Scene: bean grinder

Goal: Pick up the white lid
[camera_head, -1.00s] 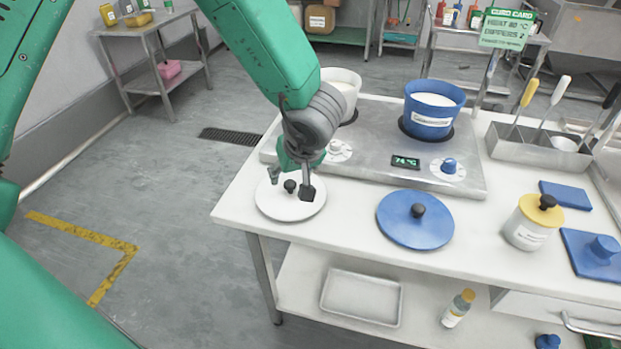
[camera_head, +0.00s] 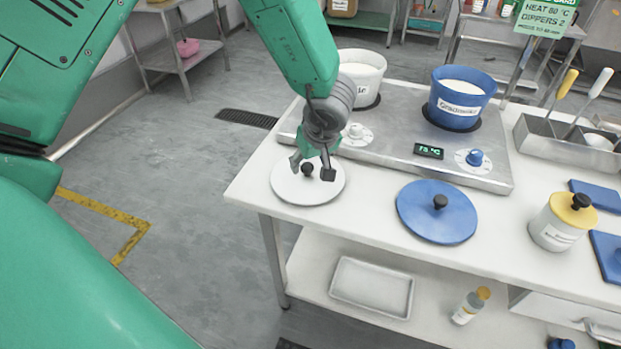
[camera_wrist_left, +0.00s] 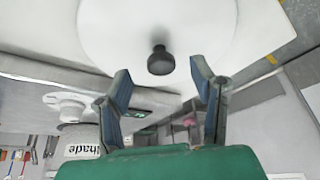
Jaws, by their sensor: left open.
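The white lid (camera_head: 318,190) is a round disc with a small black knob (camera_head: 307,168), lying flat at the left end of the white table. My left gripper (camera_head: 311,168) is open above the lid, with its fingers on either side of the knob as seen from the head. In the left wrist view the white lid (camera_wrist_left: 190,28) fills the top, and its knob (camera_wrist_left: 160,60) sits in front of the gap between the open fingers (camera_wrist_left: 160,82). The fingers do not appear to touch the knob. My right gripper is not in view.
A blue lid (camera_head: 437,226) lies to the right on the table. Behind is a steel heater (camera_head: 395,150) with a white pot (camera_head: 362,72) and a blue pot (camera_head: 459,97). A yellow-topped jar (camera_head: 553,232) stands at the right.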

